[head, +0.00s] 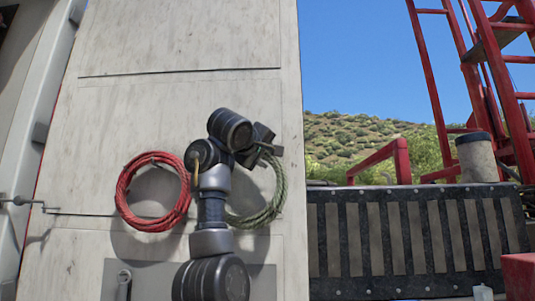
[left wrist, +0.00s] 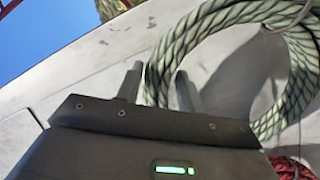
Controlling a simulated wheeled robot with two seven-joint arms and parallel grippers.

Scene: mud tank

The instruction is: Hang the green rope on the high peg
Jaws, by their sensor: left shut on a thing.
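The green rope (head: 272,205) is a coiled loop hanging against the pale wall panel, right of my arm. My left gripper (head: 262,145) is at the top of this coil and is shut on it. In the left wrist view the two fingers (left wrist: 157,78) stand on either side of a strand of the green rope (left wrist: 298,75). My arm hides the left part of the coil in the head view. I cannot make out the high peg in either view. My right gripper is not in view.
A red rope coil (head: 124,196) hangs on the panel (head: 180,40) to the left of my arm; part of it shows in the left wrist view (left wrist: 290,168). A dark slatted walkway (head: 400,235) and red ladder frames (head: 480,70) are at the right. The upper panel is clear.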

